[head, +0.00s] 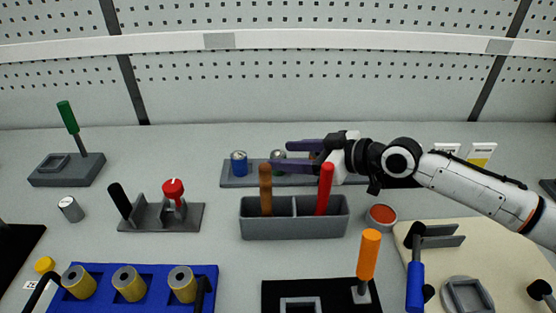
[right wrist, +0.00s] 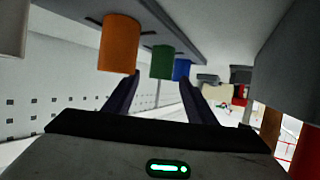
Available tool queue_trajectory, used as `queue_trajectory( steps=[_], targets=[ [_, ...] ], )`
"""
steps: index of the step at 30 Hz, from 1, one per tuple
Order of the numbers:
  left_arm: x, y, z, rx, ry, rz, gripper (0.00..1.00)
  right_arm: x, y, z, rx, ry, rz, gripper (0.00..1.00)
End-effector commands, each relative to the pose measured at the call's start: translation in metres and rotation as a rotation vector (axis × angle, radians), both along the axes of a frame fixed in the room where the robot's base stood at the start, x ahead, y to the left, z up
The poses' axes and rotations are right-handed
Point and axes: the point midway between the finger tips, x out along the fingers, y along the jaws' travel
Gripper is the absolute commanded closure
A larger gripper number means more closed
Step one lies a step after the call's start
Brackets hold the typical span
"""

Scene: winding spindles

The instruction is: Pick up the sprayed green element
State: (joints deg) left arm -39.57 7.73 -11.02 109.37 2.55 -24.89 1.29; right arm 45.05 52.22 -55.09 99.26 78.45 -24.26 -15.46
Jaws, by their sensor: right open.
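The green element (right wrist: 162,62) is a short cylinder in the right wrist view, hanging in a picture that appears upside down, between an orange element (right wrist: 120,43) and a blue one (right wrist: 182,69). In the head view the green element (head: 278,155) stands on a grey rack (head: 230,181), partly hidden by my gripper. My right gripper (head: 281,156) reaches in from the right with its dark fingers apart, pointing left. In the right wrist view its fingers (right wrist: 157,92) point toward the green and blue elements. Nothing is clearly held. My left gripper is not in view.
A grey two-slot box (head: 295,228) with brown and red handles stands in front of the rack. A red-topped can (head: 381,217) is to its right. A blue tray (head: 208,272) with yellow spools lies front left. The perforated wall (head: 300,85) is behind.

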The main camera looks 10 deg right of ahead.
Motion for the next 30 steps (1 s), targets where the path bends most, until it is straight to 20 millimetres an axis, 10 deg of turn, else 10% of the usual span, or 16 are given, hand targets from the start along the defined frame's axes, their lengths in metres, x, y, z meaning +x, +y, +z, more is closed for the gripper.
queue_trajectory(
  steps=[11,19,30],
  targets=[
    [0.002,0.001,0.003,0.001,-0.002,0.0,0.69,0.009,0.01,-0.007,-0.001,0.001,0.0,0.49],
    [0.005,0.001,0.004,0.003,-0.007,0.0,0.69,0.009,0.01,-0.006,-0.001,0.001,0.0,0.93],
    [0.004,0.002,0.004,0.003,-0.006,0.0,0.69,0.01,0.01,0.008,0.0,-0.004,0.0,0.94]
  ],
)
